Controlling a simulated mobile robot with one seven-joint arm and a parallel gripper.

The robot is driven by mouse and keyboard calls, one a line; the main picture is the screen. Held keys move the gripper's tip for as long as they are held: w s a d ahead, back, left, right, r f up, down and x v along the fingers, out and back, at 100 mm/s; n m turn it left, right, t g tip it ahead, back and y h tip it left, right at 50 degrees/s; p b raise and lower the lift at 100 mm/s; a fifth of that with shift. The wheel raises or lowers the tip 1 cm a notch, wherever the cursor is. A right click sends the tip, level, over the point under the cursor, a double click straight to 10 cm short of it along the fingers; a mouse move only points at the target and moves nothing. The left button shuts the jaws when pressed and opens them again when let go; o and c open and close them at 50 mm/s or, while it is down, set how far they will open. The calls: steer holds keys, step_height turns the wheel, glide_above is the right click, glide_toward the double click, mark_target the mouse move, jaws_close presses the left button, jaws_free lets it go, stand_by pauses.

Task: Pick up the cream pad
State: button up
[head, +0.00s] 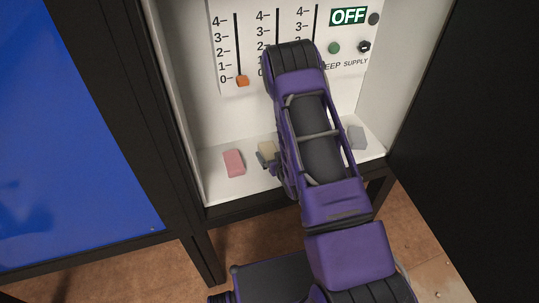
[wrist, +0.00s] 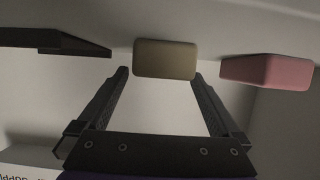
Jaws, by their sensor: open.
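The cream pad (wrist: 165,59) is a small rounded block on the white ledge, seen in the wrist view just beyond and between my fingertips. In the head view the cream pad (head: 267,149) shows partly, beside my arm, which hides some of it. My gripper (wrist: 160,75) is open with nothing between its fingers. In the head view the gripper (head: 268,160) is mostly hidden behind my purple arm, close to the pad.
A pink pad (head: 233,163) lies to the left on the ledge, and a grey block (head: 357,138) to the right. White cabinet walls enclose the ledge. The back panel (head: 228,52) has slider scales, an orange knob (head: 242,81) and an OFF sign (head: 348,17).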

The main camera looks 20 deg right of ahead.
mark_target(269, 150)
steer(key=x, duration=0.3)
steer(key=shift+w+a, duration=0.1)
steer(key=shift+c, duration=0.3)
steer(key=c, duration=1.2)
steer(key=shift+r, duration=0.1)
